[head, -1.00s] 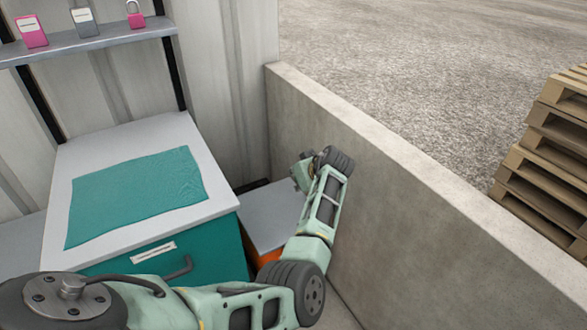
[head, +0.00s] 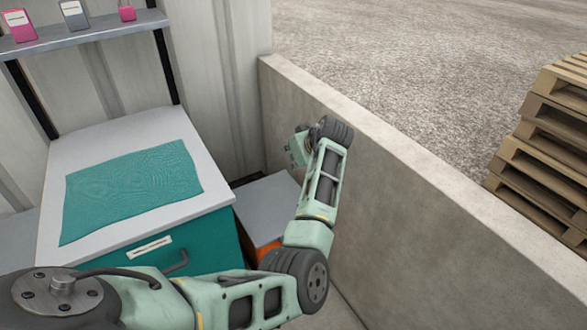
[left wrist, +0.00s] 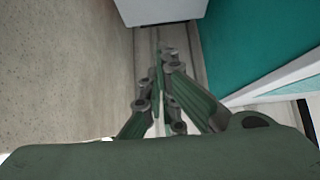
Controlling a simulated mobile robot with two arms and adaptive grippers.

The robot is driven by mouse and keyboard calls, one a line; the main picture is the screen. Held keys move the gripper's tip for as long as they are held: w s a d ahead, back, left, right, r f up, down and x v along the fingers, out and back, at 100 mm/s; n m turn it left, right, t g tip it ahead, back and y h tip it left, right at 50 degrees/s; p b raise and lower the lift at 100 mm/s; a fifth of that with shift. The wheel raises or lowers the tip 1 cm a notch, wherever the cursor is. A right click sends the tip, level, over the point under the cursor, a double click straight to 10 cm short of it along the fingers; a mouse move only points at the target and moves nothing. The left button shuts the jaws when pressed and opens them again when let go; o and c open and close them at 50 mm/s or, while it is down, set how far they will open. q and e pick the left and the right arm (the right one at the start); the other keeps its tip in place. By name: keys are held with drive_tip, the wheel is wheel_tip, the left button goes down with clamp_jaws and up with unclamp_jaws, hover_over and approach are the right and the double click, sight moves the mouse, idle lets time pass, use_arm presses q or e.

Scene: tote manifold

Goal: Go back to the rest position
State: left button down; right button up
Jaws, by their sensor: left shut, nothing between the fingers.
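My left arm comes in from the lower left of the head view and bends up toward the low concrete wall. Its wrist end is beside the wall, to the right of the teal cabinet, and the fingers are not clear there. In the left wrist view my left gripper (left wrist: 165,58) is shut and empty, with its fingers close together. It points along a narrow floor gap between a beige wall surface and a teal panel. My right gripper is in neither view.
The teal cabinet (head: 205,243) has a light top with a teal cloth (head: 132,190) on it. A concrete wall (head: 400,205) stands close at the right. A shelf (head: 90,34) holds pink and grey items. Stacked pallets (head: 545,150) stand beyond the wall.

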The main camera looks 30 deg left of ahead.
use_arm(q)
drive_tip(key=shift+r, duration=1.7)
drive_tip(key=s+d+f+m+h+p, duration=0.1)
drive_tip(key=s+d+f+m, duration=0.15)
drive_tip(key=f, duration=0.65)
drive_tip(key=s+d+f+m+t+h, duration=0.1)
drive_tip(key=s+d+f+m, duration=0.15)
drive_tip(key=f, duration=0.75)
drive_tip(key=s+d+f+m+h+p, duration=0.1)
drive_tip(key=s+d+f+m, duration=0.2)
drive_tip(key=f, duration=0.6)
drive_tip(key=s+d+f+m+h, duration=0.2)
drive_tip(key=s+d+f+m, duration=0.1)
drive_tip(key=s+f, duration=0.7)
drive_tip(key=s+d+f+m+g+h+p, duration=0.1)
drive_tip(key=s+d+f, duration=0.1)
drive_tip(key=s+f, duration=0.65)
drive_tip(key=s+d+f+m+g+h, duration=0.15)
drive_tip(key=s+f, duration=0.35)
drive_tip(key=s, duration=0.7)
drive_tip(key=s+d+f+m+g, duration=0.1)
drive_tip(key=s+f, duration=0.2)
drive_tip(key=s, duration=1.7)
drive_tip(key=shift+s+f+p, duration=0.2)
drive_tip(key=shift+s+p, duration=0.2)
drive_tip(key=shift+d+m+g, duration=0.1)
drive_tip(key=shift+m+g, duration=0.15)
